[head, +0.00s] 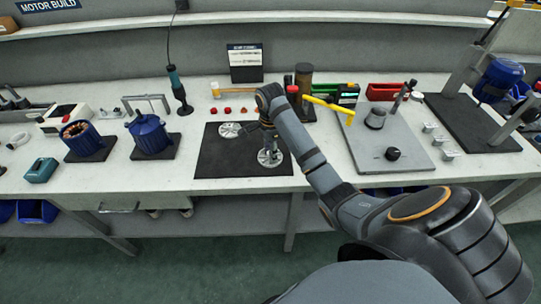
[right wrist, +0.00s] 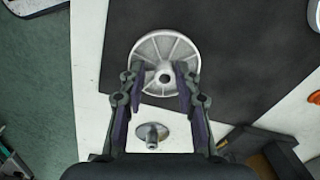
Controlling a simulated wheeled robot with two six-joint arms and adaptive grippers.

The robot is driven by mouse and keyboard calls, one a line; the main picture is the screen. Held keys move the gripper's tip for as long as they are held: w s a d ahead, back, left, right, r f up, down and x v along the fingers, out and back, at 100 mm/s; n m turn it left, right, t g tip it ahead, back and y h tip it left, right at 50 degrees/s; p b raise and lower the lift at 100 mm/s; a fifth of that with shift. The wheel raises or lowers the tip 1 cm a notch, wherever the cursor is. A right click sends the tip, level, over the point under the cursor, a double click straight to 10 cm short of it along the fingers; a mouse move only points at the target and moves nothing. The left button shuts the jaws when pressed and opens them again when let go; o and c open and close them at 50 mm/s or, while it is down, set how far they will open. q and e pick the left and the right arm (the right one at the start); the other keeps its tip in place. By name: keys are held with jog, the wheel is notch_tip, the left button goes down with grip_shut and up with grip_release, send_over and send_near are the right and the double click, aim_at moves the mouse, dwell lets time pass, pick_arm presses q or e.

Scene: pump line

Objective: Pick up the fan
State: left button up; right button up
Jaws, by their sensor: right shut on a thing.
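The fan is a light grey spoked disc with a raised central hub, near the front right of the black mat in the head view (head: 270,158). It shows at the top of the right wrist view (right wrist: 157,42). My right gripper (head: 267,145) reaches down over it. In the wrist view its two fingers (right wrist: 161,90) are closed around the hub side of the fan. Whether the fan is clear of the mat cannot be told. A second grey disc (head: 230,130) lies on the mat further left. My left gripper is not in view.
A small flanged metal part (right wrist: 152,135) lies on the white bench below the fan. The black mat (head: 215,160) has bare room at its left. A blue motor housing (head: 149,133) stands at left.

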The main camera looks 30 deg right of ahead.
jog(key=shift+w+d+r+p, duration=0.1)
jog(key=shift+w+r+p, duration=0.1)
jog(key=shift+r+p, duration=0.65)
jog(key=shift+w+d+r+p, duration=0.15)
jog(key=shift+r+p, duration=0.35)
jog(key=shift+p, duration=0.55)
grip_shut()
jog(key=s+a+r+p, duration=0.8)
jog(key=a+p, duration=0.4)
jog(key=p, duration=0.2)
jog(key=shift+r, duration=0.8)
jog(key=shift+w, duration=0.1)
